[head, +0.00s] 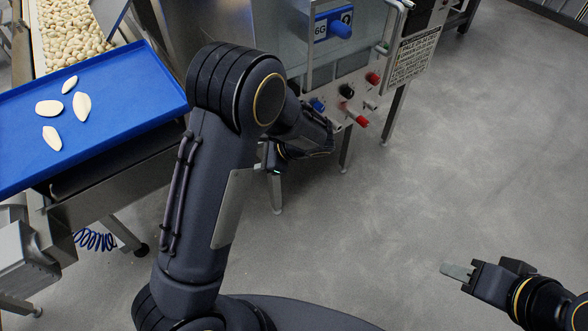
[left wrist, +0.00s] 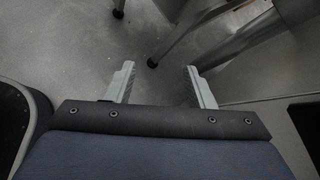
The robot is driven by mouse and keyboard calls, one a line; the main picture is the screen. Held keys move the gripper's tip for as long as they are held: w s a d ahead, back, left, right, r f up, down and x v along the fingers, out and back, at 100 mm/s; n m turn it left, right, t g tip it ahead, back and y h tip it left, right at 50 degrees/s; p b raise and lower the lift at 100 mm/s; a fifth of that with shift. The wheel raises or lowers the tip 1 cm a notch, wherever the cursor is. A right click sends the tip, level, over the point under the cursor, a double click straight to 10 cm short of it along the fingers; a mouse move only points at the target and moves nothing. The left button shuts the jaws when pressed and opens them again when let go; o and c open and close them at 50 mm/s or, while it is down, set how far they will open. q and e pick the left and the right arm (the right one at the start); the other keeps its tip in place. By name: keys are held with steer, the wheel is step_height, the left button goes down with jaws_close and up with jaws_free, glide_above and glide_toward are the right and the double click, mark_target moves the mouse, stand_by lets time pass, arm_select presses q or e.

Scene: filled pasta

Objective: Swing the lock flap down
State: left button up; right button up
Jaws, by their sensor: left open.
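I cannot surely pick out the lock flap. The machine's clear front cover (head: 376,38) carries a blue plate marked "6G" with a blue knob (head: 341,28). Below it is a metal panel with red, black and blue knobs (head: 347,91). My left arm crosses the middle of the head view and hides part of the machine's left side. My left gripper (head: 270,163) is low beside the panel, mostly hidden there. In the left wrist view, its two fingers (left wrist: 158,72) are apart with nothing between them. My right gripper (head: 457,272) is over bare floor, away from the machine; its finger gap is unclear.
A blue tray (head: 110,90) with several pale pasta pieces (head: 82,107) is at the left, beside a bin heaped with more pasta (head: 72,30). A warning sign (head: 413,55) hangs at the machine's right. Metal legs (left wrist: 185,32) stand ahead of the left gripper. Floor at right is clear.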

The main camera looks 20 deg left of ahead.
arm_select(q)
steer(key=w+d+f+m+t+y+b, duration=0.2)
steer(key=w+d+f+m+t+b, duration=0.1)
steer(key=w+d+f+m+t, duration=0.4)
steer(key=w+d+f+m+t+y+b, duration=0.25)
steer(key=d+f+m+b, duration=0.2)
steer(key=f, duration=0.35)
steer(key=w+x, duration=0.1)
steer(key=x, duration=0.6)
steer(key=shift+w+d+t+b, duration=0.15)
steer(key=shift+d+t+b, duration=0.1)
steer(key=shift+t+b, duration=0.15)
arm_select(e)
step_height(320, 180, down, 10)
arm_select(q)
steer(key=shift+f+h, duration=0.1)
steer(key=shift+h, duration=0.15)
